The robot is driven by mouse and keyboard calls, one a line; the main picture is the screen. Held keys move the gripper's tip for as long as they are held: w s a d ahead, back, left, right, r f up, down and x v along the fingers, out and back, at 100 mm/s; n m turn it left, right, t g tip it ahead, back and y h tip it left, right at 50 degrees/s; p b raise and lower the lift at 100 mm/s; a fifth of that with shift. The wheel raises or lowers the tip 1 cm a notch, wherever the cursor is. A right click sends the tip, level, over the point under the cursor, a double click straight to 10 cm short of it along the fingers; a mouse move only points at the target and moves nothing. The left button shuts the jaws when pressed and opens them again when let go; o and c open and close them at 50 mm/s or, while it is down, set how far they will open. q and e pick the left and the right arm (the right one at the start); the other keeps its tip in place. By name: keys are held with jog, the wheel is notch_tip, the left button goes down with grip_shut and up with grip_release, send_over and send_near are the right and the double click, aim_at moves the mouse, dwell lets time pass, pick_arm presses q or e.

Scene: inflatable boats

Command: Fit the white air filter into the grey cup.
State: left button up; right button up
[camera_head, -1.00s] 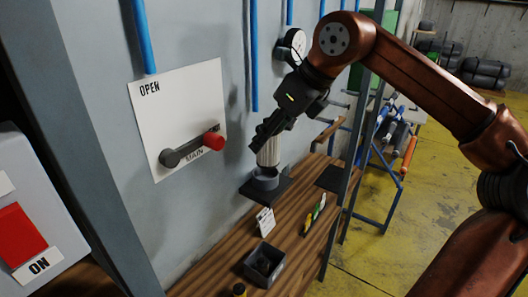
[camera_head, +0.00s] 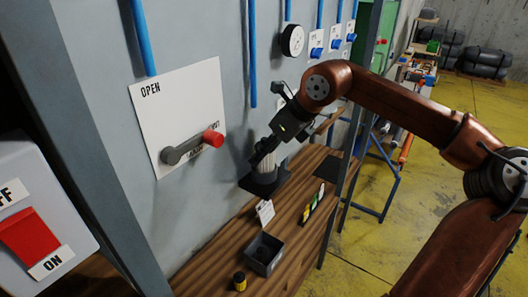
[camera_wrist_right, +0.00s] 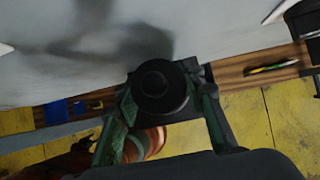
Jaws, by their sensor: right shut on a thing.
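The white air filter (camera_head: 268,161) is upright in the head view, gripped near its top by my right gripper (camera_head: 264,148). Its lower end is at the grey cup (camera_head: 264,177) on a black wall bracket (camera_head: 280,183). The cup is mostly hidden or dark, so I cannot tell how deep the filter sits in it. In the right wrist view the filter's round dark top (camera_wrist_right: 155,82) shows between the two fingers of the right gripper. My left gripper is not in view.
A white OPEN panel (camera_head: 178,108) with a red-knobbed lever (camera_head: 194,147) is on the wall to the left. Below is a wooden bench (camera_head: 222,250) with a grey box (camera_head: 264,254), a small yellow-black bottle (camera_head: 240,280) and a white card (camera_head: 265,211). A round gauge (camera_head: 292,40) hangs above.

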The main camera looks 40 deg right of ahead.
jog(key=shift+a+f, duration=0.1)
jog(key=shift+f, duration=0.15)
jog(key=o, duration=1)
jog(key=shift+o, duration=0.8)
jog(key=shift+r, duration=0.45)
jog(key=b+v, duration=0.2)
jog(key=v, duration=0.9)
jog(key=shift+s+r, duration=0.25)
jog(key=shift+r, duration=0.05)
